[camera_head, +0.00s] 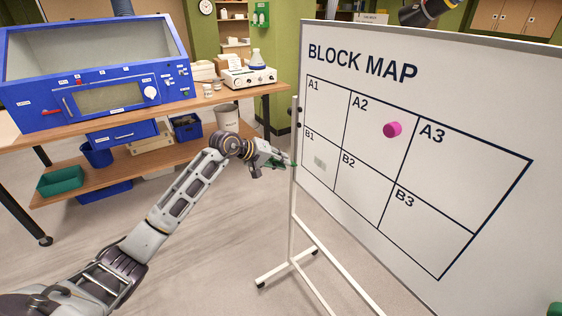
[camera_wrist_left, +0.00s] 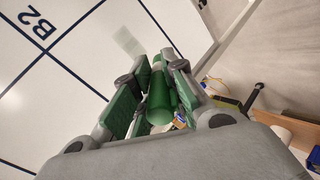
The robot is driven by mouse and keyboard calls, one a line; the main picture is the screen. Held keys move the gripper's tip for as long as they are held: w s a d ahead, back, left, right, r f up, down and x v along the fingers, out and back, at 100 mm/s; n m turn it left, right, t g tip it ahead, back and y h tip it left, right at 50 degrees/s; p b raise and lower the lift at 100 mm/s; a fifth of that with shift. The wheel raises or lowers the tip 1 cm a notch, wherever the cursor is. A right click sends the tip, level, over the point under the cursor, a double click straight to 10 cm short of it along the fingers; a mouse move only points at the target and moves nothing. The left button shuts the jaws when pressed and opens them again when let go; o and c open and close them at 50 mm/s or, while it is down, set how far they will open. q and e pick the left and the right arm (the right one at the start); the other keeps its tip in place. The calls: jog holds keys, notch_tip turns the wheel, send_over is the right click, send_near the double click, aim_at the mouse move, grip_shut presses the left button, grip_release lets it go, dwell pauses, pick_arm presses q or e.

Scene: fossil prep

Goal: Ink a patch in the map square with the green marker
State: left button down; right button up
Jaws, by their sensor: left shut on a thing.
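The whiteboard (camera_head: 470,130) carries the BLOCK MAP grid, with squares A1 to A3 above B1 to B3. A faint grey-green patch (camera_head: 320,164) lies in square B1; it also shows in the left wrist view (camera_wrist_left: 128,41). My left gripper (camera_head: 284,162) is at the board's left edge, beside B1. In the left wrist view its fingers are shut on the green marker (camera_wrist_left: 161,98), which points toward the board near the patch. The marker's tip is hard to see, and I cannot tell whether it touches the board.
A round pink piece (camera_head: 392,129) is on the board in A2. The board's white stand (camera_head: 294,240) has feet on the floor. A workbench (camera_head: 110,120) with a blue cabinet (camera_head: 100,75) is at left. Open floor (camera_head: 225,250) lies between.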

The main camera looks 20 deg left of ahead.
pick_arm(q)
jog(key=shift+w, duration=0.1)
jog(key=shift+w+d+r+p, duration=0.1)
jog(key=shift+w+d+p, duration=0.6)
jog(key=shift+w+d, duration=0.4)
jog(key=shift+w+d+p, duration=0.2)
jog(key=shift+w+d, duration=0.15)
jog(key=shift+w, duration=0.25)
jog(key=shift+w+d+p, duration=0.15)
jog(key=shift+w+d, duration=0.2)
jog(key=shift+w, duration=0.2)
jog(key=shift+w+d+b, duration=0.55)
jog(key=shift+w+d, duration=0.05)
jog(key=shift+w, duration=0.15)
dwell(0.4)
jog(key=shift+s+d, duration=0.1)
jog(key=shift+s+d+b, duration=0.4)
jog(key=shift+s+d, duration=0.7)
jog(key=shift+d, duration=0.3)
jog(key=shift+s+d+b, duration=0.25)
jog(key=shift+s+d, duration=0.3)
jog(key=shift+d, duration=0.2)
jog(key=shift+s+d+b, duration=0.25)
jog(key=shift+s+d, duration=0.3)
jog(key=shift+d, duration=0.2)
